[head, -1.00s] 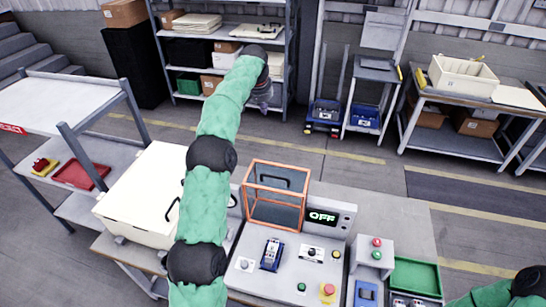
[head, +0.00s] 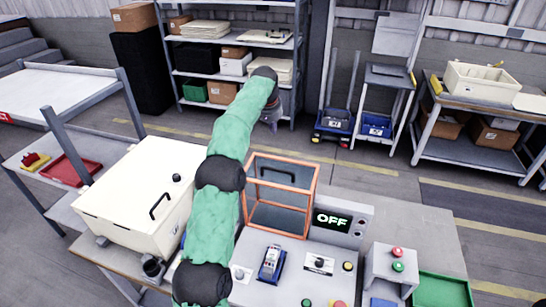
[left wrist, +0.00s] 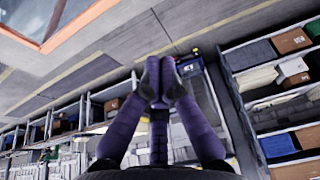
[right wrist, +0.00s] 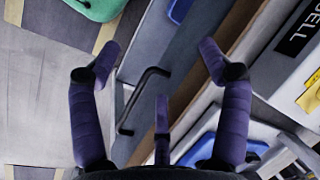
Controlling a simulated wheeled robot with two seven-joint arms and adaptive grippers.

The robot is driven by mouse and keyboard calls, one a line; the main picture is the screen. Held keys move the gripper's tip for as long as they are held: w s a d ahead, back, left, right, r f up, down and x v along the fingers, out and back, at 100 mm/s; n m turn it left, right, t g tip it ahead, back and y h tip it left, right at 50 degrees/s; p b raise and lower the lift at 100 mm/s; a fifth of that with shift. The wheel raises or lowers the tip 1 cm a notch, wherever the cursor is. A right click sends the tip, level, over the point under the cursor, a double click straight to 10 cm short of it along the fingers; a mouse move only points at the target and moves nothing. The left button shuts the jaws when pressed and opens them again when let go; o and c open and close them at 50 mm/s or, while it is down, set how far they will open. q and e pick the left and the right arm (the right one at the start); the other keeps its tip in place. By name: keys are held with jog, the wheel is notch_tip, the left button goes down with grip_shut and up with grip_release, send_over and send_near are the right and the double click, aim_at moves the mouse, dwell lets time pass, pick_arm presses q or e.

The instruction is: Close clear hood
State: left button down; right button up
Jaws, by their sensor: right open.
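The clear hood (head: 283,218) is a see-through box with an orange frame on the grey machine, beside the OFF display. A dark handle shows through its upper part; I cannot tell how far the hood is tilted. A corner of orange frame with a clear pane (left wrist: 62,22) shows at the top left of the left wrist view. My left gripper (head: 272,112) is beyond the hood in the head view, apart from it. Its fingertips meet in the left wrist view (left wrist: 159,72), with nothing seen between them. My right gripper (right wrist: 160,52) is open and empty in the right wrist view.
The machine panel carries a blue device (head: 271,263) and buttons. A white lidded box (head: 140,195) stands left of my left arm. A button box (head: 391,268) and green tray (head: 441,290) are at right. A black bar handle (right wrist: 143,98) lies below my right fingers.

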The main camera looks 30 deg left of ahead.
pick_arm(q)
jog(key=d+b+x, duration=0.1)
jog(key=x, duration=0.9)
jog(key=shift+s+f+b, duration=0.1)
jog(key=shift+s+b, duration=1.3)
jog(key=shift+s, duration=0.5)
